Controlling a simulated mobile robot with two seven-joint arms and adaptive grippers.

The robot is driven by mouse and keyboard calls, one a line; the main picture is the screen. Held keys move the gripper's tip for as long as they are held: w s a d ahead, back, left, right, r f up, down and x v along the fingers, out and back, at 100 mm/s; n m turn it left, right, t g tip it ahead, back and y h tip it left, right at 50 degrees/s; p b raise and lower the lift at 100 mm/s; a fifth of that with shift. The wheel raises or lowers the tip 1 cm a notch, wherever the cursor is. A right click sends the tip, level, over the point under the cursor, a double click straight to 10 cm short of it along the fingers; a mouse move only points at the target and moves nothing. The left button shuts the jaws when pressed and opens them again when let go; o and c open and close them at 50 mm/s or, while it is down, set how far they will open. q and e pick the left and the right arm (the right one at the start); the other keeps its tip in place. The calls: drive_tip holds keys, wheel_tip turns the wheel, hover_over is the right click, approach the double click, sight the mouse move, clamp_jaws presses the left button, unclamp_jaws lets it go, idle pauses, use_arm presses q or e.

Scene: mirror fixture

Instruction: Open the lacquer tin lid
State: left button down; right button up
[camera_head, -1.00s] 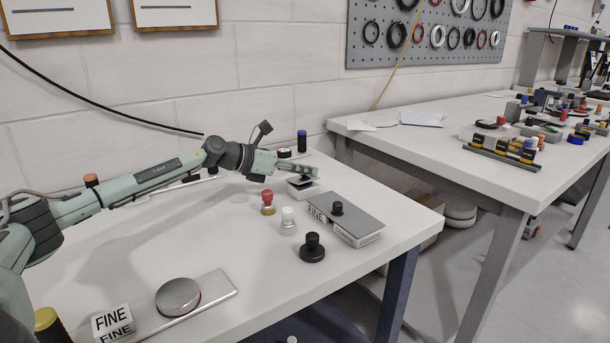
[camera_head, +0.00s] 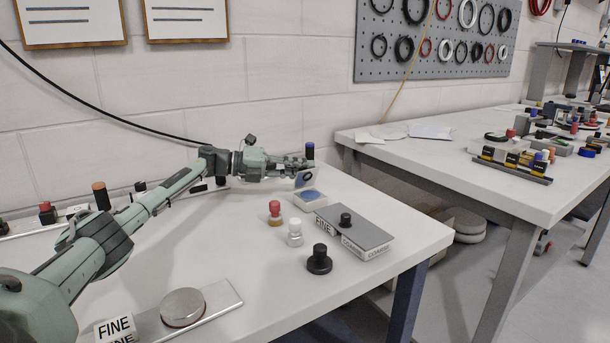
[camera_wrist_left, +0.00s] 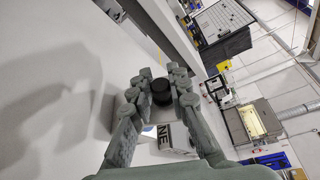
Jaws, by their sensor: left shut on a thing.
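The lacquer tin (camera_head: 311,205) is a small white box on the back right of the near bench. It stands uncovered, with blue showing inside. Its lid (camera_head: 301,182) is tilted up over the tin's back left side, with a bluish face showing. My left gripper (camera_head: 312,163) is shut on the lid just above the tin. In the left wrist view, a black knob (camera_wrist_left: 162,92) shows between the fingertips; I cannot tell whether it belongs to this lid. My right gripper is in no view.
Close right of the tin is a grey-topped box (camera_head: 355,232) marked FINE and COARSE, with a black knob. Red (camera_head: 275,211), white (camera_head: 295,233) and black (camera_head: 319,260) knobbed pieces stand in front. A round metal disc (camera_head: 183,307) lies on a plate at the front.

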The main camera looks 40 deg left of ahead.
use_arm(q)
drive_tip(key=shift+w+a+f+n+h+b, duration=0.15)
drive_tip(key=shift+a+n+h+b, duration=0.15)
drive_tip(key=shift+n+b, duration=0.2)
drive_tip(key=shift+w+a+f+n+h+b, duration=0.1)
drive_tip(key=shift+a+n+h+b, duration=0.2)
drive_tip(key=shift+n, duration=0.3)
drive_tip(key=shift+a+n+t+b, duration=0.15)
drive_tip(key=shift+n+t+b, duration=0.2)
drive_tip(key=shift+n, duration=0.15)
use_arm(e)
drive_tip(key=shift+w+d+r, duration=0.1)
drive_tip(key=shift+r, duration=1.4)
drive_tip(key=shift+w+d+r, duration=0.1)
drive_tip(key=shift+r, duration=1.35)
use_arm(q)
drive_tip(key=c, duration=1.4)
unclamp_jaws()
drive_tip(key=v, duration=1.2)
drive_tip(key=shift+w+a, duration=0.1)
